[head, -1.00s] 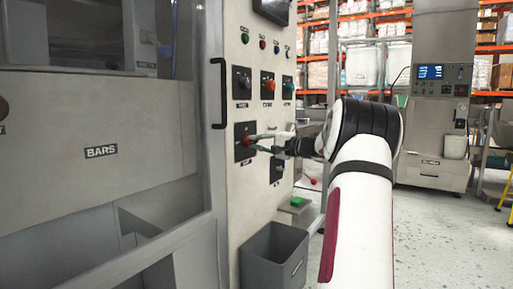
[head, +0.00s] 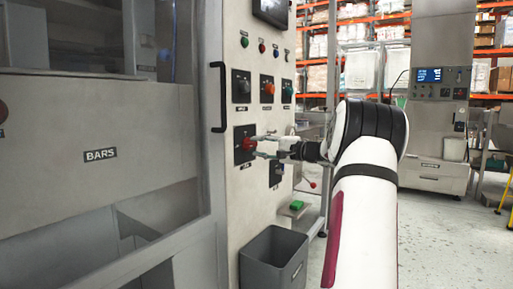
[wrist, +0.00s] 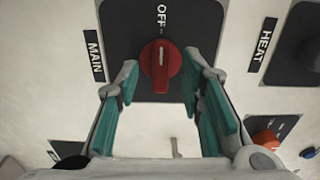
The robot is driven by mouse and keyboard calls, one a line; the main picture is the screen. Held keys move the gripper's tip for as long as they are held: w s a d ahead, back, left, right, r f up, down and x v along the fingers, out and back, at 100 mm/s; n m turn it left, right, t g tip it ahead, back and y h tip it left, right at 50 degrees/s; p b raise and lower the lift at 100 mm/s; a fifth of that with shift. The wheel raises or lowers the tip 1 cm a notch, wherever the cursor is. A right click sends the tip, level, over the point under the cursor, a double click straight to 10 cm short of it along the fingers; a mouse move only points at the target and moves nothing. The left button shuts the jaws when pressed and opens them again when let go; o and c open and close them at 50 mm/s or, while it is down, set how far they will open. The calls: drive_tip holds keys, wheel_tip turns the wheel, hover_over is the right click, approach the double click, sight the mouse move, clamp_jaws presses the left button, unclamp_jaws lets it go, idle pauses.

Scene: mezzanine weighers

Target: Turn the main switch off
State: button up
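The main switch (wrist: 161,62) is a red rotary knob on a dark square plate (wrist: 120,18), beside a MAIN label (wrist: 92,55). In the wrist view its white line points toward the OFF lettering (wrist: 161,15). In the head view the red knob (head: 248,144) sits on the grey panel's front. My gripper (wrist: 158,78) is open, with teal-padded fingers to either side of the knob and gaps to it. Nothing is held. In the head view my gripper (head: 262,146) is at the panel, just right of the knob.
A door handle (head: 218,97) stands out left of the panel. A grey bin (head: 268,262) stands below.

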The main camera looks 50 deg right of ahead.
drive_tip(key=s, duration=1)
drive_tip(key=shift+d, duration=0.4)
